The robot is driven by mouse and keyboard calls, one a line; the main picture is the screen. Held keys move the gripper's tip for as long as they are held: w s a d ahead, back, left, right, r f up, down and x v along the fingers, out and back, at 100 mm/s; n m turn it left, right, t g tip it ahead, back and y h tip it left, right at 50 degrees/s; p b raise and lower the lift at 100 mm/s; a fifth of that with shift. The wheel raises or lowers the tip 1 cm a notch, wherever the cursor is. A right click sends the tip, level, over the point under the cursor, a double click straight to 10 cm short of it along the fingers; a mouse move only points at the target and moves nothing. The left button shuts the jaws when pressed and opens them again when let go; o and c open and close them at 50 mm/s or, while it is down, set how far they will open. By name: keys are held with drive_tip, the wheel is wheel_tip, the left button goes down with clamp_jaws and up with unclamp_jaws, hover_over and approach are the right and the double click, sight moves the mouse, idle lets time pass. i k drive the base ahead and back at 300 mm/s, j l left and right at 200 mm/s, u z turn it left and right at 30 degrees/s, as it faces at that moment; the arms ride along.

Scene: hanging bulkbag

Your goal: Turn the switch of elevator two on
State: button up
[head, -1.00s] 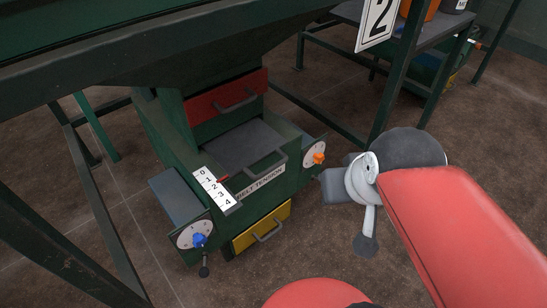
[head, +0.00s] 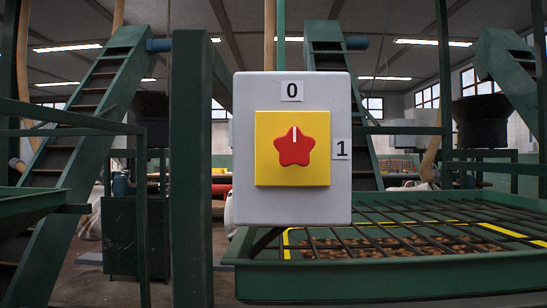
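A light grey switch box (head: 243,150) faces me in the middle of the head view, upright beside a green post. It has a yellow square plate (head: 265,175) with a red star-shaped knob (head: 292,149). The knob's white mark points up to the label 0 (head: 291,91). The label 1 (head: 342,149) is on the right side of the box. No elevator number shows on the box, so I cannot tell which elevator it belongs to. My gripper is not in view.
A green post (head: 191,170) stands just left of the box. A green tray with a bar grid (head: 400,275) and brown pieces inside lies behind it at right. Inclined green elevators (head: 85,130) rise at left and behind. Open floor shows at left.

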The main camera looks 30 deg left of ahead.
sight(294, 147)
drive_tip(key=j+u, duration=0.1)
drive_tip(key=u, duration=0.65)
drive_tip(key=i+j+u, duration=0.1)
drive_tip(key=u, duration=0.65)
